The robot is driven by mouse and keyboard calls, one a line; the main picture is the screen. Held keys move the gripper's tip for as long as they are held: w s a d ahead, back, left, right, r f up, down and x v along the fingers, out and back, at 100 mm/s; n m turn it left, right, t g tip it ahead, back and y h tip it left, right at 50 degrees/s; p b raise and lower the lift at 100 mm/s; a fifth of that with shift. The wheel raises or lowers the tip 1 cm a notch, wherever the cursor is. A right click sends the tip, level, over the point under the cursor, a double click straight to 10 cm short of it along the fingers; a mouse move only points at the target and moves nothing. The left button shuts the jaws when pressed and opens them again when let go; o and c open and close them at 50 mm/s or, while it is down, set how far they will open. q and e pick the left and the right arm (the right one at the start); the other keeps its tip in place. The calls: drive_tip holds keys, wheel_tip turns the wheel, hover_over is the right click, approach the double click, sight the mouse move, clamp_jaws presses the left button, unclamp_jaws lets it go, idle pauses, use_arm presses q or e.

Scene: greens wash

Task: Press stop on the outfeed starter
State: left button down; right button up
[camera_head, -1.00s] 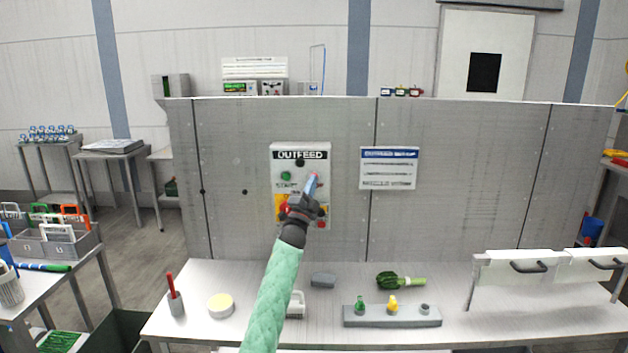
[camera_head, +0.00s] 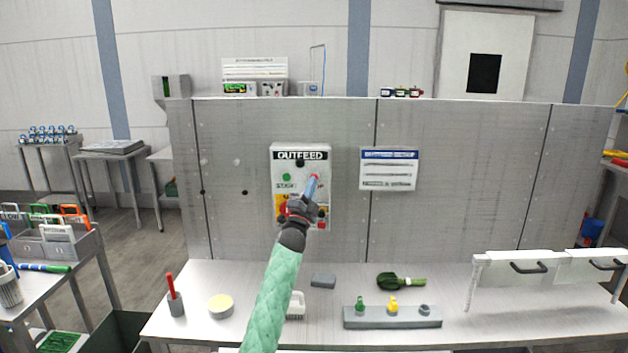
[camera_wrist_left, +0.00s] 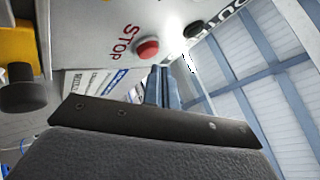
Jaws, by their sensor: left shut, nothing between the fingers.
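The outfeed starter (camera_head: 286,162) is a pale box on the grey panel, with a green button (camera_head: 286,177) at its upper left. My left gripper (camera_head: 312,180) is shut and empty in front of the box's right side, and it hides part of the box. In the left wrist view the red stop button (camera_wrist_left: 147,48) sits beside the word STOP. The closed blue-grey fingertips (camera_wrist_left: 161,72) appear just below that button in the picture. I cannot tell whether they touch it. My right gripper is not in view.
A blue-headed notice (camera_head: 388,168) is fixed right of the box.

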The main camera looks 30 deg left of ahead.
use_arm(q)
drive_tip(key=s+d, duration=0.1)
drive_tip(key=s, duration=0.2)
drive_tip(key=s+d, duration=0.1)
drive_tip(key=shift+s+d+p, duration=0.15)
drive_tip(key=shift+d+p, duration=0.15)
drive_tip(key=shift+d, duration=0.05)
idle(0.3)
drive_tip(key=shift+f, duration=0.1)
idle(0.6)
